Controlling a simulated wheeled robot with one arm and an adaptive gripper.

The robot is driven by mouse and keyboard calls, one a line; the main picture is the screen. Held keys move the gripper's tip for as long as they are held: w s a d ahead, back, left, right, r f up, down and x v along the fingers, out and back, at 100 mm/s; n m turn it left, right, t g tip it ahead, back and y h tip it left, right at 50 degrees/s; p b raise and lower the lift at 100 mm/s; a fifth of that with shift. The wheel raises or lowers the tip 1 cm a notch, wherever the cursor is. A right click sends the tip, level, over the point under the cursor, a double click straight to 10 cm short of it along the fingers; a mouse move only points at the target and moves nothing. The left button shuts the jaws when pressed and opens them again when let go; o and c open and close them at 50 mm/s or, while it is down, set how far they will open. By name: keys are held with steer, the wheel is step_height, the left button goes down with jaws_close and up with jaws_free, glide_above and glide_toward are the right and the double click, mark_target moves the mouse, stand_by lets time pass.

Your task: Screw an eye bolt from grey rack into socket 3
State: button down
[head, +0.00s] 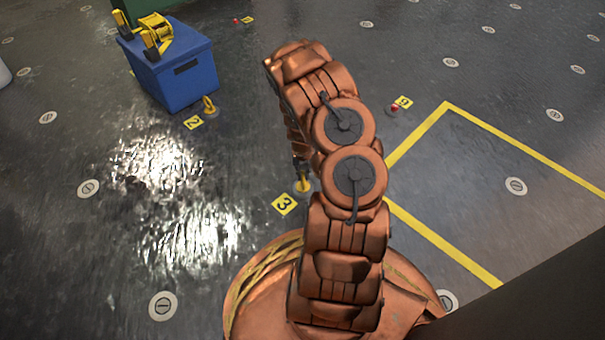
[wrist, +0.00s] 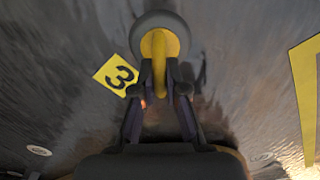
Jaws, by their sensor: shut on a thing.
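A yellow eye bolt (wrist: 172,42) is between the fingertips of my gripper (wrist: 160,80) in the wrist view, and the gripper is shut on it. The round grey plate of socket 3 (wrist: 146,20) shows directly behind the bolt. The yellow number 3 label (wrist: 116,74) lies beside it on the floor. In the head view the yellow bolt (head: 303,186) is low at the floor, next to the 3 label (head: 285,204), below my gripper (head: 302,176). My arm partly hides the gripper there. I cannot tell how deep the bolt sits. No grey rack can be made out.
A blue box (head: 185,80) with yellow and black gear on top stands at upper left. A yellow eye bolt (head: 209,104) stands upright by label 2 (head: 194,122). A small red object (head: 394,107) is by label 9. Yellow floor lines (head: 445,244) run at right. Floor at left is open.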

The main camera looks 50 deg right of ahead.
steer(key=c, duration=1.1)
jaws_free()
steer(key=shift+c, duration=0.2)
steer(key=shift+r, duration=0.1)
steer(key=shift+r+p, duration=0.5)
steer(key=shift+r, duration=1.45)
